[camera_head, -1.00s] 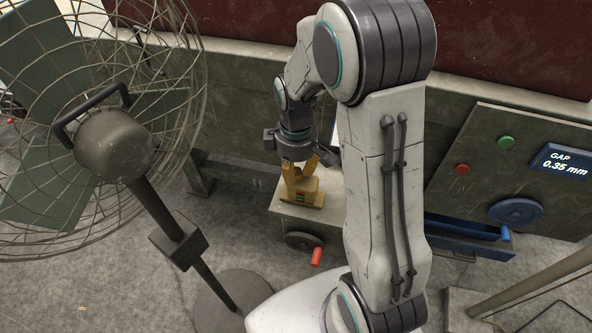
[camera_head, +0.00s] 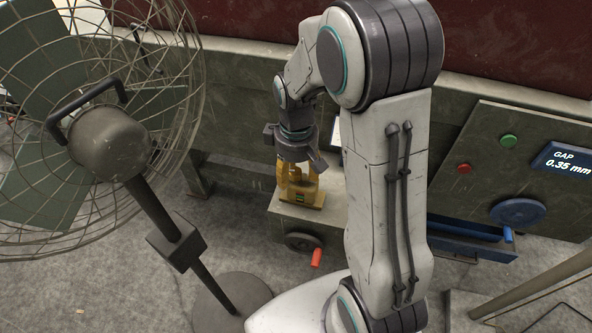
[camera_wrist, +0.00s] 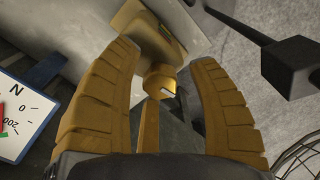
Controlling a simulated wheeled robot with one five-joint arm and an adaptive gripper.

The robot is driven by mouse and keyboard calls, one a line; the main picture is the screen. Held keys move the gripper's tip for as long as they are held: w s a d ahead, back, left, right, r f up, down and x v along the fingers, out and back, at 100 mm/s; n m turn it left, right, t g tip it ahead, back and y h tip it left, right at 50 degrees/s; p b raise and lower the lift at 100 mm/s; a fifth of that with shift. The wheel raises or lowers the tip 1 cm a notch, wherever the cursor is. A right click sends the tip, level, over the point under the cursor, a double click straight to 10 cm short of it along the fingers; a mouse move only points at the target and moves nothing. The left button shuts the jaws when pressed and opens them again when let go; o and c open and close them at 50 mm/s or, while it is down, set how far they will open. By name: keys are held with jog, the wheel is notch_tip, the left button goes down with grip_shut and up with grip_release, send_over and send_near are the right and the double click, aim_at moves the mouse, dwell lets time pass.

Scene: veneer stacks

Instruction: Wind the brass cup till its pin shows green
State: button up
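The brass cup assembly (camera_head: 301,190) stands on a grey metal box in the head view, with a small green mark low on its front. My gripper (camera_head: 298,172) points down over it, its yellow fingers hard to tell from the brass. In the wrist view my gripper (camera_wrist: 166,62) has its two fingers well apart. A brass part with a small pale face (camera_wrist: 161,80) shows between them, with narrow gaps visible on both sides. The brass base (camera_wrist: 150,33) lies beyond and carries a green mark. I cannot make out the pin clearly.
The grey box (camera_head: 335,200) has a dark handwheel with a red handle (camera_head: 317,257). A caged fan (camera_head: 110,145) stands at left. At right, a panel (camera_head: 470,165) bears buttons, a blue handwheel (camera_head: 517,211) and a display (camera_head: 565,160) reading GAP 0.35 mm. A dial plate (camera_wrist: 22,115) shows in the wrist view.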

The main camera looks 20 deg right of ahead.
aim_at(295, 168)
jog(key=shift+r, duration=0.1)
jog(key=shift+w+r, duration=0.15)
jog(key=shift+r, duration=0.25)
notch_tip(295, 168, up, 11)
jog(key=shift+r, duration=0.1)
dwell(0.3)
dwell(0.6)
jog(key=s+f+m, duration=0.4)
jog(key=shift+s+r+m+t, duration=0.15)
jog(key=shift+s+r+t, duration=0.65)
jog(key=shift+s, duration=1.25)
jog(key=shift+s+r+m+t, duration=0.2)
jog(key=shift+s+r+t, duration=0.6)
jog(key=shift+s, duration=1.2)
jog(key=shift+s+r+m+t, duration=0.15)
jog(key=shift+s+r+t, duration=0.25)
jog(key=shift+s+r, duration=1.2)
